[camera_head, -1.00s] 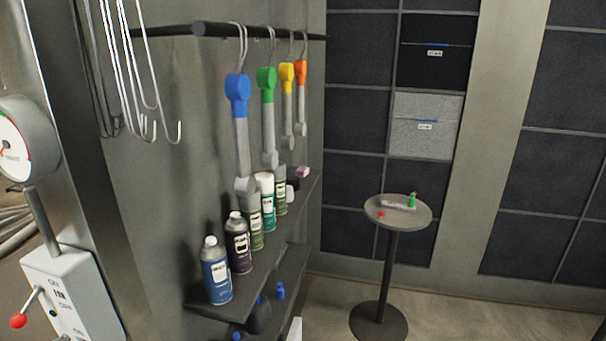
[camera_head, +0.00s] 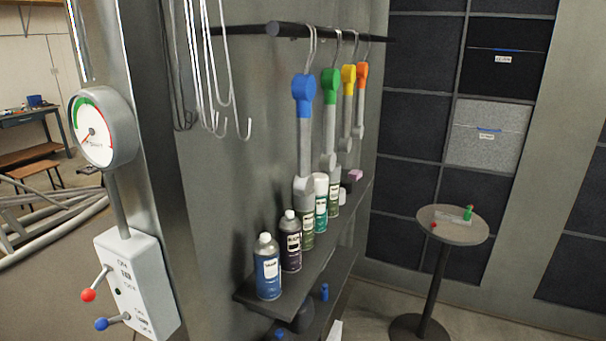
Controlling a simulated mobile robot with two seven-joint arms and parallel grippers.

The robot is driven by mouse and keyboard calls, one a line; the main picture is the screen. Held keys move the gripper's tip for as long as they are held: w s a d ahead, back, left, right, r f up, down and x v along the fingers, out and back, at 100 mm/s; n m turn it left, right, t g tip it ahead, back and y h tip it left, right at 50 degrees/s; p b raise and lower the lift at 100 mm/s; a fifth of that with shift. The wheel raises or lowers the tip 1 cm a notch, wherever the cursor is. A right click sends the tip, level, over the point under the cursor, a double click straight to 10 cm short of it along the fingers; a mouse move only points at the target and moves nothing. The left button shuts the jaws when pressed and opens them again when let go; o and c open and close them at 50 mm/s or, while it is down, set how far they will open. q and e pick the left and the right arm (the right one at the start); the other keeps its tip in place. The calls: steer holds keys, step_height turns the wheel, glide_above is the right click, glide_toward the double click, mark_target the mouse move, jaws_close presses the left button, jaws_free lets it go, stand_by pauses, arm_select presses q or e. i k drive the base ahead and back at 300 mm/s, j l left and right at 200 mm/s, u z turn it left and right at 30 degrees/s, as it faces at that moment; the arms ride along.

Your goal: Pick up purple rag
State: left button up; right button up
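A small pinkish-purple item (camera_head: 354,175) lies at the far end of the upper shelf (camera_head: 303,262), behind the row of spray cans. It is small in the head view, and I cannot tell for sure that it is the purple rag. A dark item sits just in front of it. Neither of my grippers shows in the head view.
Several spray cans (camera_head: 268,267) line the shelf. Wrenches with coloured heads (camera_head: 304,88) hang from a rail (camera_head: 330,33) above them. A round table (camera_head: 453,232) stands at right. A gauge (camera_head: 103,127) and a lever box (camera_head: 137,284) are at left.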

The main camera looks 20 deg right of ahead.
mark_target(355, 175)
steer(key=i+l+u, duration=0.1)
steer(key=l+u, duration=1.05)
steer(key=l, duration=1.4)
steer(key=k+l+u, duration=0.1)
steer(key=l, duration=0.4)
